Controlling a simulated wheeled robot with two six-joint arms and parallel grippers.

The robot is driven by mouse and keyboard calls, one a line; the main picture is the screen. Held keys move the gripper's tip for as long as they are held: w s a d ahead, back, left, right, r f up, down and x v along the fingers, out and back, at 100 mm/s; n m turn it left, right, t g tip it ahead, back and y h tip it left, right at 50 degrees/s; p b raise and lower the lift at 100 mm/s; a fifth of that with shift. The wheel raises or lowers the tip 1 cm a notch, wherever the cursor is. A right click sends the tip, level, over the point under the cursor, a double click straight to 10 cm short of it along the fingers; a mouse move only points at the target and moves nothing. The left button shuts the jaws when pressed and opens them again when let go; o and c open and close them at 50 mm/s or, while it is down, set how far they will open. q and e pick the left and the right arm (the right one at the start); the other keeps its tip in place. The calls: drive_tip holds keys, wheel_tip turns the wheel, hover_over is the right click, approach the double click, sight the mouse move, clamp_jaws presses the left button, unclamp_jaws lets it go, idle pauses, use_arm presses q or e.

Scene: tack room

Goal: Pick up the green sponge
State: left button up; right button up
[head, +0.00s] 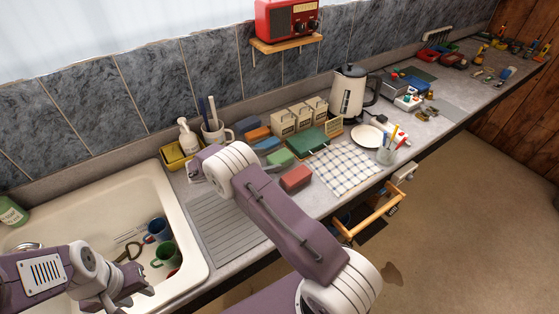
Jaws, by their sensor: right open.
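The green sponge (279,158) lies on the counter between a blue sponge (267,145) and a red block (296,178). My right arm passes close in front of it and covers a little of its left side. The right arm's far end bends away behind its own links, and its fingers are hidden. My left gripper (128,291) is over the front of the sink at the lower left, far from the sponge. Its dark fingers hold nothing that I can see, and their gap is unclear.
The sink (187,216) holds a blue mug (158,230) and a green mug (166,254). Orange blocks, cream canisters (283,123) and a green case (306,141) crowd behind the sponge. A checked cloth (343,166) lies to the right. A wooden-railed drawer (372,215) sticks out in front.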

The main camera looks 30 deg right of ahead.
sight(277, 158)
drive_tip(key=b+x, duration=0.1)
drive_tip(key=x, duration=0.6)
drive_tip(key=shift+d, duration=0.3)
drive_tip(key=shift+a, duration=0.15)
drive_tip(key=c, duration=1)
